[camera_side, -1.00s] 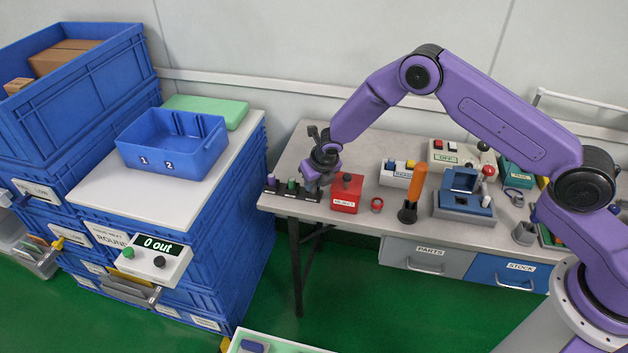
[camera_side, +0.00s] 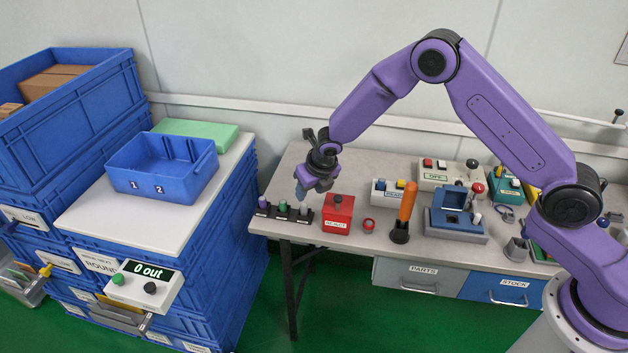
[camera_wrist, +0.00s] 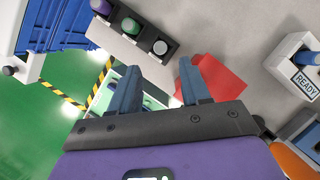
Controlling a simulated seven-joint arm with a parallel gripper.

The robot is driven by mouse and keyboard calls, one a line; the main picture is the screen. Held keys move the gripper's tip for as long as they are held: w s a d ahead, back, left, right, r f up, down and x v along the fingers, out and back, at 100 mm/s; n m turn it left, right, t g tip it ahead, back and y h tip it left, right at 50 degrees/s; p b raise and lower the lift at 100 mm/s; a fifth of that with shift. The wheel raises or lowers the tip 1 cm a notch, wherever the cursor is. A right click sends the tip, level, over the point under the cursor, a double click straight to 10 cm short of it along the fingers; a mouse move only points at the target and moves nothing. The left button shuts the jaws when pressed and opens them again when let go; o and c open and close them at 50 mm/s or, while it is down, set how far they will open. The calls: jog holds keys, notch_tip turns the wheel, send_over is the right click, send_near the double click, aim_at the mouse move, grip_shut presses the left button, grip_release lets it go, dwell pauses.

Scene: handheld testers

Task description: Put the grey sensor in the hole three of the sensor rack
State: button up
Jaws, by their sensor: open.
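The black sensor rack (camera_side: 272,213) stands near the left end of the bench. It holds a purple sensor (camera_side: 263,202), a green sensor (camera_side: 283,206) and, at the right end, the grey sensor (camera_side: 304,208). The wrist view shows the grey sensor's round pale top (camera_wrist: 160,47) in the end position of the rack (camera_wrist: 143,40), seemingly upright. Its depth in the hole cannot be told. My gripper (camera_side: 302,192) is above the rack's right end, apart from the sensor. In the wrist view my gripper (camera_wrist: 160,72) is open with nothing between its fingers.
A red box (camera_side: 338,215) stands close right of the rack, and a red ring (camera_side: 368,225) lies beyond it. An orange-handled tool (camera_side: 405,210) stands upright farther right. A blue bin (camera_side: 160,185) sits on the white-topped stack at left, across a gap.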

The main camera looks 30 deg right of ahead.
jog(key=shift+v, duration=2.25)
jog(key=s+d+r+m+g, duration=0.1)
jog(key=s+r+m, duration=0.5)
jog(key=s, duration=0.4)
jog(key=s+d+r+m+g, duration=0.1)
jog(key=s+r+m, duration=0.45)
jog(key=s, duration=0.35)
jog(key=s+d+r+m+g, duration=0.1)
jog(key=s+d+m, duration=0.3)
jog(key=s, duration=0.6)
jog(key=s+d+r+m+g, duration=0.1)
jog(key=s+d+r+m, duration=0.1)
jog(key=s+d+m, duration=0.3)
jog(key=s+m, duration=0.3)
jog(key=s, duration=0.3)
jog(key=shift+s+d, duration=0.15)
